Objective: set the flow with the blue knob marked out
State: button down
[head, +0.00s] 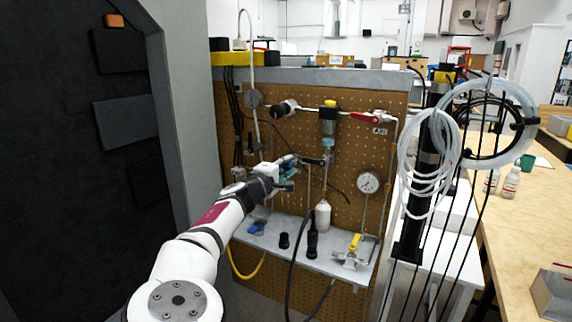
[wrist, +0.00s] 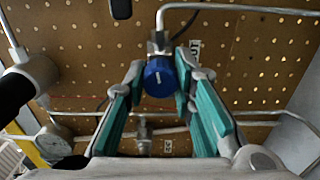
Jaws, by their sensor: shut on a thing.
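The blue knob (wrist: 159,78) sits in the middle of the wrist view, on a metal fitting with a thin steel pipe. It has a short white mark on its face. My gripper (wrist: 160,84) has its teal-padded fingers on both sides of the knob and is shut on it. A small white label (wrist: 195,50) shows beside the knob, partly covered by the right finger; its word is hard to read. In the head view my gripper (head: 290,172) is at the pegboard, and the knob is hidden or too small to make out there.
The pegboard (head: 350,150) carries pipes, a red-handled valve (head: 366,117) and a round gauge (head: 368,182). A shelf (head: 320,258) below holds a white bottle (head: 322,216), black parts and a yellow-handled valve (head: 354,243). Coiled tubing (head: 428,160) hangs at the right.

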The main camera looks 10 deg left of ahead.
jog(key=shift+a+n+p, duration=0.1)
jog(key=shift+n+p, duration=0.8)
jog(key=shift+n, duration=1.5)
jog(key=shift+f, duration=0.1)
jog(key=c, duration=1.3)
grip_release()
jog(key=shift+s, duration=0.1)
jog(key=v, duration=1.1)
jog(key=shift+s+a, duration=0.1)
jog(key=shift+s, duration=0.3)
